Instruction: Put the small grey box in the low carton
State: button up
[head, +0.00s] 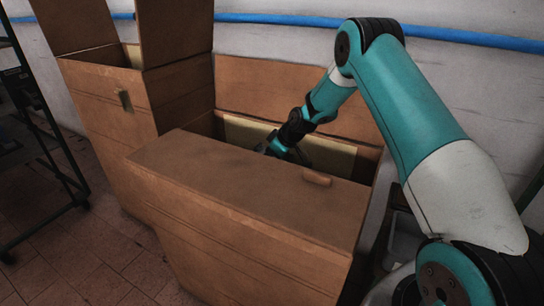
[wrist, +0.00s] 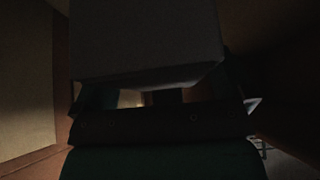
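The low carton (head: 235,235) is brown and stands in the middle of the head view. Its back flap is up, and a front flap covers part of the top. My gripper (head: 278,148) reaches down into the opening behind that flap; its tips are hidden in the head view. In the dark wrist view, the small grey box (wrist: 145,40) fills the upper middle, between the gripper's fingers, and appears held. Its far side and the fingertips are hidden. The box does not show in the head view. I cannot tell whether it touches the carton floor.
A taller brown carton (head: 112,105) with raised flaps stands close on the left. A white wall with a blue pipe (head: 470,37) is behind. A dark metal rack (head: 45,130) stands at the far left. Tiled floor (head: 75,262) is clear at the lower left.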

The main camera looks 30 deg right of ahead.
jog(key=shift+r+p, duration=0.3)
jog(key=shift+r, duration=0.1)
jog(key=p+v, duration=0.1)
jog(key=v, duration=1)
jog(key=shift+g+y, duration=0.4)
jog(key=shift+g, duration=0.1)
jog(key=s+a+r, duration=0.1)
jog(key=a+r, duration=0.1)
jog(key=a, duration=0.1)
jog(key=s+a+r, duration=0.4)
jog(key=a, duration=0.1)
jog(key=shift+a+r, duration=0.25)
jog(key=shift+a, duration=0.05)
jog(key=s+a+r+g, duration=0.2)
jog(key=s+a+r, duration=0.4)
jog(key=s+a, duration=0.45)
jog(key=s+a+r+g, duration=0.1)
jog(key=s+a, duration=0.1)
jog(key=s, duration=0.8)
jog(key=s+a+r+g, duration=0.1)
jog(key=s+a, duration=0.2)
jog(key=s, duration=0.8)
jog(key=shift+r, duration=0.25)
